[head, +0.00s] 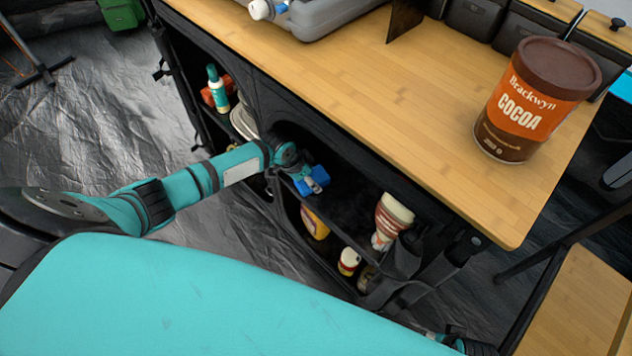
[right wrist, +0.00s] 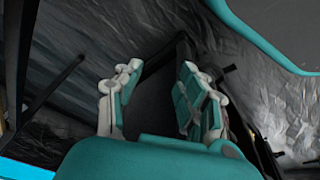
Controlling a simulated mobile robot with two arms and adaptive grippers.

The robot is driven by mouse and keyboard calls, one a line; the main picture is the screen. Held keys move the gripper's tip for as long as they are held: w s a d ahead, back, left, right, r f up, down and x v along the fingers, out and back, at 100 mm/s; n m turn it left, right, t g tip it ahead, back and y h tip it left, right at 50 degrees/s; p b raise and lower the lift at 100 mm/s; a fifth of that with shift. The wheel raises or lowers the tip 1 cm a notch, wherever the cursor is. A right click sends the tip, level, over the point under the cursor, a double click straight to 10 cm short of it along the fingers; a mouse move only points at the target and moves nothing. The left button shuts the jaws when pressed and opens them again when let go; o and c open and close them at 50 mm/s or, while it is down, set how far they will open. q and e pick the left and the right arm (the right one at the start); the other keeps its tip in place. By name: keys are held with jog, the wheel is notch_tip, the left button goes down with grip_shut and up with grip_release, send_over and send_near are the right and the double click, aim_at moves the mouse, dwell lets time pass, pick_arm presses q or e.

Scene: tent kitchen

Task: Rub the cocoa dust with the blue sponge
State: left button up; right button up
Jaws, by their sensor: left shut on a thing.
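The blue sponge (head: 320,174) is in the head view, at the opening of the dark upper shelf compartment under the counter. My left gripper (head: 309,183) is shut on the sponge; its fingers hide part of it. I cannot make out any cocoa dust in either view. A large brown and orange cocoa tin (head: 531,100) stands upright on the counter's right end. My right gripper (right wrist: 158,95) is open and empty in the right wrist view, with its two fingers apart over the dark floor.
The wooden counter (head: 400,90) is mostly clear in the middle. A grey case (head: 325,12) and dark bins (head: 475,16) stand at its back. Bottles, including a red-and-white one (head: 391,218), fill the shelves below. A second wooden surface (head: 580,305) is at lower right.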

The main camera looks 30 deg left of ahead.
pick_arm(q)
jog(key=shift+w+a, duration=0.15)
jog(key=shift+a, duration=0.45)
pick_arm(e)
jog(key=shift+w+r, duration=0.45)
jog(key=shift+r, duration=0.35)
pick_arm(q)
jog(key=shift+r, duration=0.1)
